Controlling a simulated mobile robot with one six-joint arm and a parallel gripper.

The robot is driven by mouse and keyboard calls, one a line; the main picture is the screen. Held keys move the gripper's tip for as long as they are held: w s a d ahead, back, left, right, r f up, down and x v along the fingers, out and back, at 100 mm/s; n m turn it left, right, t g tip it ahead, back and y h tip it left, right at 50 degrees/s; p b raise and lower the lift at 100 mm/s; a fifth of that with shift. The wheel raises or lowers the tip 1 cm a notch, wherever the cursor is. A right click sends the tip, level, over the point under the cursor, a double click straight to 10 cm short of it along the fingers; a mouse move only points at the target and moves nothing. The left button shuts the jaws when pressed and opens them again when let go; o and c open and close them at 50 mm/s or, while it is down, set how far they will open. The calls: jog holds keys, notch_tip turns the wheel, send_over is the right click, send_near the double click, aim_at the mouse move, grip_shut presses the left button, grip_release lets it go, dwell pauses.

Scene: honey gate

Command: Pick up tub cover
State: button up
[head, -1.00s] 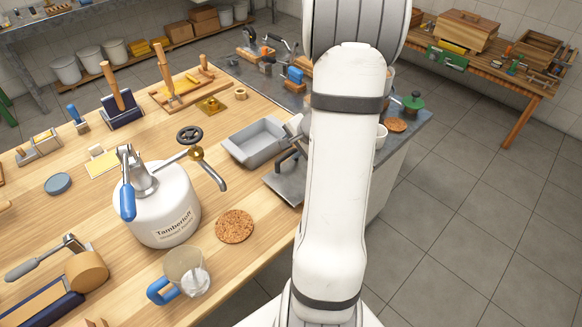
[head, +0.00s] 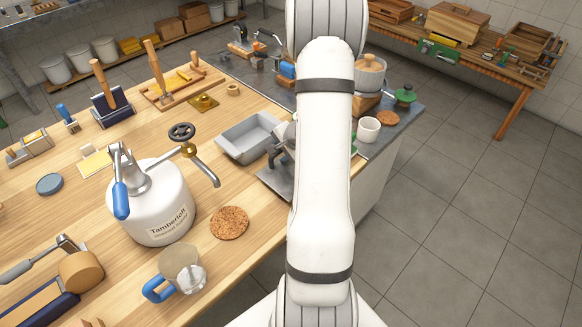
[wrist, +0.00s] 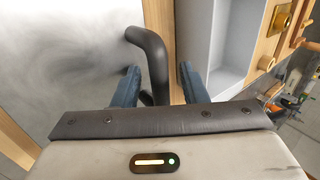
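The tub cover (head: 270,182) is a flat grey metal plate with a dark bar handle. It lies at the right edge of the wooden bench, partly hidden behind my arm. In the wrist view the shiny plate (wrist: 60,60) fills the left side, and its black handle (wrist: 150,48) rises between my fingers. My gripper (wrist: 158,74) is open over the handle, with a gap seen on both sides. The grey open tub (head: 238,150) stands just beyond the cover; its wall shows in the wrist view (wrist: 228,84).
A white Tamberloft tank (head: 155,210) with a brass tap stands left of the cover. A cork mat (head: 229,223) and a glass jug (head: 182,270) are nearer.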

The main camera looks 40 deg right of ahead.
grip_shut()
dwell(0.5)
notch_tip(320, 180, up, 10)
jog(key=shift+r+p, duration=0.1)
jog(key=shift+p, duration=1.05)
